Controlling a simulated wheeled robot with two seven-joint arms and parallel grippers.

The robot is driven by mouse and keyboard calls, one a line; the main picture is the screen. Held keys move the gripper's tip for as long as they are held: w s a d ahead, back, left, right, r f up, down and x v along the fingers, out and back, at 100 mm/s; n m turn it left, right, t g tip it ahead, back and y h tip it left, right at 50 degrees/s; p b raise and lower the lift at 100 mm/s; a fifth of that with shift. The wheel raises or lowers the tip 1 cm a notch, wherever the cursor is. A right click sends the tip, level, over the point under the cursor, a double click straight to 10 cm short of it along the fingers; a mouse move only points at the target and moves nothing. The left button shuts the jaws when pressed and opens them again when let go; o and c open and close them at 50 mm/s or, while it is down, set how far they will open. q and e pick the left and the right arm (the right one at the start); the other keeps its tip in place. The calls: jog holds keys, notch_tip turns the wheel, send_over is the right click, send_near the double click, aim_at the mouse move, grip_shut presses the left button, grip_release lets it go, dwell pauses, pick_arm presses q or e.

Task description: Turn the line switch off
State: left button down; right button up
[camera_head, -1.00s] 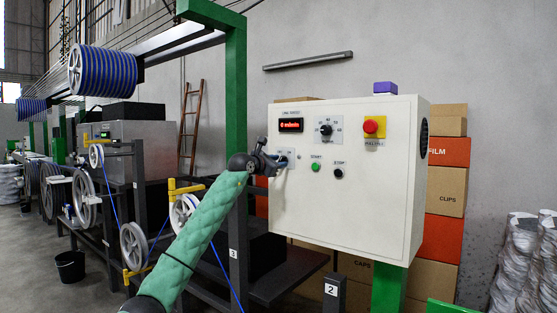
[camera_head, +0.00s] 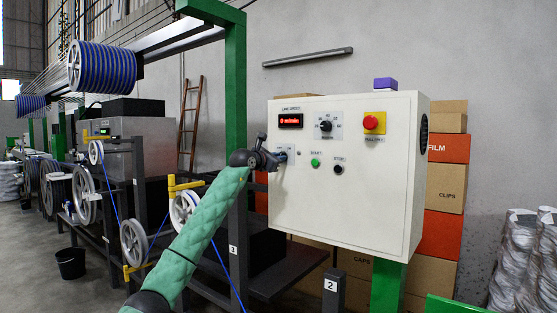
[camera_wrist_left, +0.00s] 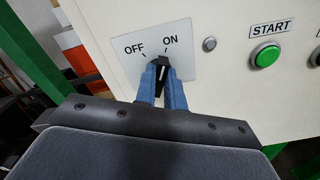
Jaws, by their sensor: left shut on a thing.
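The line switch (camera_wrist_left: 162,72) is a black knob with a white mark, on a white plate labelled OFF and ON on the cream control panel (camera_head: 335,215). In the left wrist view, its tip points up between the two labels, seemingly nearer the ON tick. My left gripper (camera_wrist_left: 162,84) is shut on the knob, with one blue finger on each side of it. In the head view, my left gripper (camera_head: 280,156) reaches the panel's left side and hides most of the switch. My right gripper is not in view.
A green START button (camera_head: 315,162), a black STOP knob (camera_head: 339,169), a red emergency button (camera_head: 371,122) and a dial (camera_head: 326,126) are to the right. A lit red display (camera_head: 290,121) is above. Stacked boxes (camera_head: 445,185) stand behind the panel.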

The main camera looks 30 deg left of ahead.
pick_arm(q)
jog(key=n+b, duration=0.3)
jog(key=n, duration=0.8)
jog(key=shift+a, duration=0.2)
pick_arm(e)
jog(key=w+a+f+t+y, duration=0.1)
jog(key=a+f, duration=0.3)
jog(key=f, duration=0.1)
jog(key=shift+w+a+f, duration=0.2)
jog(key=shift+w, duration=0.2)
pick_arm(q)
jog(key=shift+n, duration=0.3)
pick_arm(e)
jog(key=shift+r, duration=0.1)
pick_arm(q)
jog(key=c, duration=1.5)
grip_release()
jog(key=shift+a, duration=0.1)
jog(key=shift+s, duration=0.1)
